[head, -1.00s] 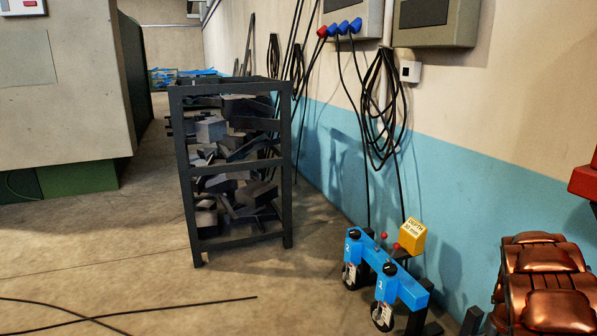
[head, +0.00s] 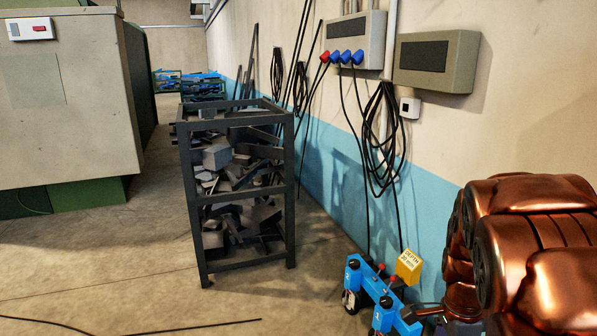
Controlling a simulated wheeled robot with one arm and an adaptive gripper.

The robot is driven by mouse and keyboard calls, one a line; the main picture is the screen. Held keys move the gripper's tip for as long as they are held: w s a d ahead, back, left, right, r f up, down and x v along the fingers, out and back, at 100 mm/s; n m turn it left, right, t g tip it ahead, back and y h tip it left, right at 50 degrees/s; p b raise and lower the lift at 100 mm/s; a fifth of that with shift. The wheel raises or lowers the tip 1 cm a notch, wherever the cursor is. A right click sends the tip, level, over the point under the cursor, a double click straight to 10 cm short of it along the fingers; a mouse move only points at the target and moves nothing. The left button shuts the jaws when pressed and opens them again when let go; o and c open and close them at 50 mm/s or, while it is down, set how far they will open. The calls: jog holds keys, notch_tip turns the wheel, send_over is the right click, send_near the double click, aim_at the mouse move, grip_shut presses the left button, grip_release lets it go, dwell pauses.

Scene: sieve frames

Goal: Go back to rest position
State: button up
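My copper-coloured arm (head: 535,240) fills the lower right of the head view. Its large rounded links hide part of the wall and floor there. I cannot make out any gripper fingers, so my gripper is not in view. Beside the arm's lower part, a blue device (head: 372,290) with red-knobbed levers stands on the floor by the wall. A yellow block (head: 409,266) marked "DEPTH" is at its right end. The picture's bottom edge cuts off the device's lower part.
A dark metal rack (head: 198,222) full of grey scrap pieces stands left of centre. A large grey-green machine (head: 65,120) is at the left. Cables (head: 382,150) hang on the wall below electrical boxes (head: 437,62). A cable (head: 190,329) lies on the mostly open floor (head: 90,270).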

jog(key=s+a+r+n+p, duration=0.6)
jog(key=s+r+n, duration=0.2)
jog(key=s+n, duration=0.1)
jog(key=s+a+r+n+p, duration=0.7)
jog(key=s+r+n, duration=0.2)
jog(key=n, duration=0.1)
jog(key=shift+s+g, duration=0.25)
jog(key=shift+g, duration=0.15)
jog(key=shift+c, duration=0.3)
